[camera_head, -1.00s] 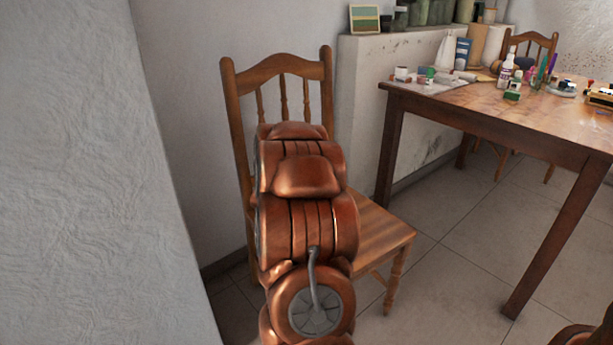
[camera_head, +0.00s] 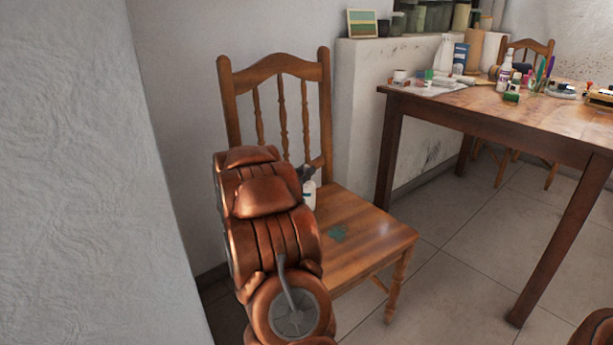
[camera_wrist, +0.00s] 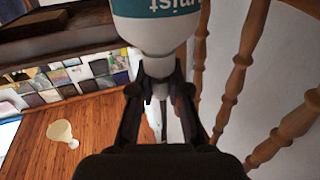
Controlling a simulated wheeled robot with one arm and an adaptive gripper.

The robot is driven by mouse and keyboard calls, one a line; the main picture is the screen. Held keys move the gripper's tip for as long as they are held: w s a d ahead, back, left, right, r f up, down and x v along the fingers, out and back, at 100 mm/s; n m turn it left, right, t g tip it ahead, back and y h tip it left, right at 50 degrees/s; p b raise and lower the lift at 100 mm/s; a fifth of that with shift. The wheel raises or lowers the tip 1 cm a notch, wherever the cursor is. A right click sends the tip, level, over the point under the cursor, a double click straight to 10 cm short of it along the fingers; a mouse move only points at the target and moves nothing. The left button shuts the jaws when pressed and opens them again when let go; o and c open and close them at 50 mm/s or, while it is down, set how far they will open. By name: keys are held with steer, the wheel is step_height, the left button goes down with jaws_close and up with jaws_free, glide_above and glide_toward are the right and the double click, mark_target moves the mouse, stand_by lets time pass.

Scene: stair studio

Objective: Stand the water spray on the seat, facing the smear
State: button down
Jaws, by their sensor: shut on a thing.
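The water spray is a white bottle (camera_head: 309,195) with a teal label, which also shows at the top of the wrist view (camera_wrist: 165,35). My gripper (camera_wrist: 160,85) is shut on its narrow upper part. In the head view the dark gripper (camera_head: 307,173) and bottle are partly hidden behind my arm, near the chair back. The bottle looks roughly upright over the rear of the wooden seat (camera_head: 375,240); I cannot tell whether its base touches. The green smear (camera_head: 338,233) lies on the seat, right of and nearer than the bottle. The nozzle's direction is unclear.
The chair's back spindles (camera_wrist: 235,80) stand close to the right of my gripper in the wrist view. A white wall (camera_head: 165,150) is at the left. A wooden table (camera_head: 460,100) with paints and bottles stands at the right. Tiled floor between chair and table is clear.

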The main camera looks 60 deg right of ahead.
steer(key=shift+r, duration=0.1)
steer(key=c, duration=1.1)
jaws_free()
steer(key=shift+c, duration=0.2)
steer(key=shift+a, duration=0.2)
steer(key=a+p, duration=0.4)
steer(key=a, duration=0.7)
steer(key=shift+s+a, duration=0.3)
steer(key=shift+s, duration=0.1)
